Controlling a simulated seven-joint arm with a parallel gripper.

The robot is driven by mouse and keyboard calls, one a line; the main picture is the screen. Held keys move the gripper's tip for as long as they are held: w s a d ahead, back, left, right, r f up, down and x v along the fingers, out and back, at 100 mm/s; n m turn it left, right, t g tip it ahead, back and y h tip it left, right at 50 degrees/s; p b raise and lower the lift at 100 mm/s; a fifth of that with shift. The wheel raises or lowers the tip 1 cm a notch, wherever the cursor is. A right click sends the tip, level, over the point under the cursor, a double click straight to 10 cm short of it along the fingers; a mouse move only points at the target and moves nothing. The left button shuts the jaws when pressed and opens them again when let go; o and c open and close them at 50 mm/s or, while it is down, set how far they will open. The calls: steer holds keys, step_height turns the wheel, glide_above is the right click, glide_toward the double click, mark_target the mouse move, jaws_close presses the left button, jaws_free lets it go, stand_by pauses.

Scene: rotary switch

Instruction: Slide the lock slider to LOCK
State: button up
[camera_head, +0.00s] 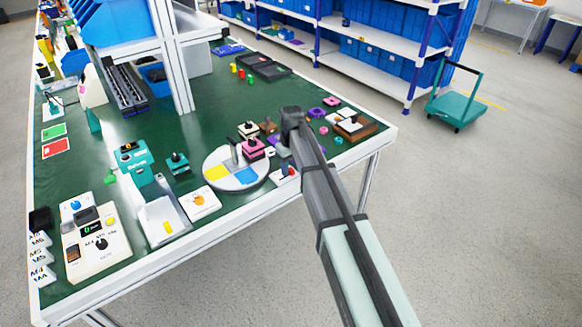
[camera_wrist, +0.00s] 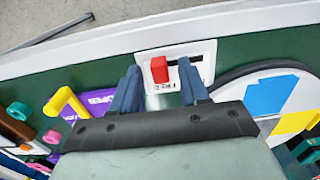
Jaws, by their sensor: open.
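The lock slider's red knob (camera_wrist: 159,69) stands on a white plate (camera_wrist: 197,51) with a dark slot, at the top middle of the wrist view. The knob is toward the left end of the slot, and the dark slot shows to its right. Small dark lettering below it is too small to read surely. In the head view the red knob (camera_head: 291,171) is at the table's front edge. My gripper (camera_wrist: 160,74) is open, with one blue-grey finger on each side of the knob in the picture. I cannot tell whether either touches it. My gripper (camera_head: 283,150) hangs just beyond the plate in the head view.
A round disc (camera_head: 236,184) with coloured sectors lies just left of the plate. A pink switch box (camera_head: 254,149) stands close to my gripper. A purple piece and a yellow hook (camera_wrist: 66,103) lie nearby in the wrist view. Open floor lies beyond the table's front edge.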

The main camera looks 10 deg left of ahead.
jaws_close()
stand_by(0.5)
